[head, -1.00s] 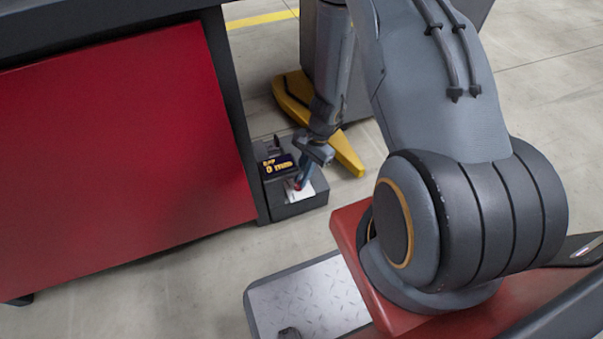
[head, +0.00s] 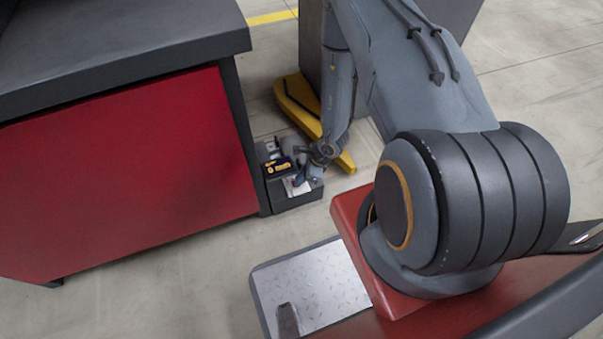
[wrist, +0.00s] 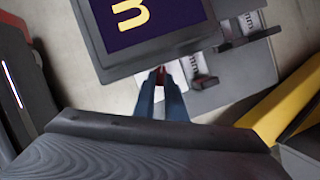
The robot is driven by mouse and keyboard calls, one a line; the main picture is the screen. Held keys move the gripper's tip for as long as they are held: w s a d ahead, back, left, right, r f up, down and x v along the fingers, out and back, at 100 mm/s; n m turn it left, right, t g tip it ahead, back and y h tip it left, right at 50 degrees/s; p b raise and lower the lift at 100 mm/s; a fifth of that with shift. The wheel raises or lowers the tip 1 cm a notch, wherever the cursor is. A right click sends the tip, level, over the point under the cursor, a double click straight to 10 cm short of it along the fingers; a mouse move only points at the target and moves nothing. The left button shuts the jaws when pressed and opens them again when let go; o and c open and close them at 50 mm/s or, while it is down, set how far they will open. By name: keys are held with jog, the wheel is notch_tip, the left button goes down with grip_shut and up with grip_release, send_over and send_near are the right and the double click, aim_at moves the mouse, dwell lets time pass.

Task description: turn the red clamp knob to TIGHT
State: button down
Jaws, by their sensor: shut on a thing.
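The red clamp knob (wrist: 160,75) shows as a thin red sliver at the tips of my gripper (wrist: 161,88) in the wrist view. My gripper's two blue-grey fingers are shut on it. The fingers hide most of the knob, and its pointer and the TIGHT mark cannot be read. In the head view my gripper (head: 300,178) reaches down to a low dark unit (head: 292,200) on the floor. A white label plate (wrist: 194,68) lies just right of the fingers in the wrist view.
A dark screen (wrist: 130,18) with a yellow character sits just beyond the fingers. A second slot with a white scale (wrist: 250,22) is at the right. A red-sided bench (head: 130,180) stands left of the unit, and a yellow floor guard (head: 300,105) lies behind it.

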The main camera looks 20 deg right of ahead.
jog(key=shift+s+a+m+t+p, duration=0.1)
jog(key=shift+s+m+t+p, duration=0.2)
jog(key=shift+m+p, duration=0.8)
jog(key=shift+w+p, duration=0.1)
jog(key=shift+p, duration=0.2)
jog(key=c, duration=1.8)
grip_release()
jog(key=p+v, duration=0.1)
jog(key=v, duration=0.6)
jog(key=shift+r+p, duration=0.4)
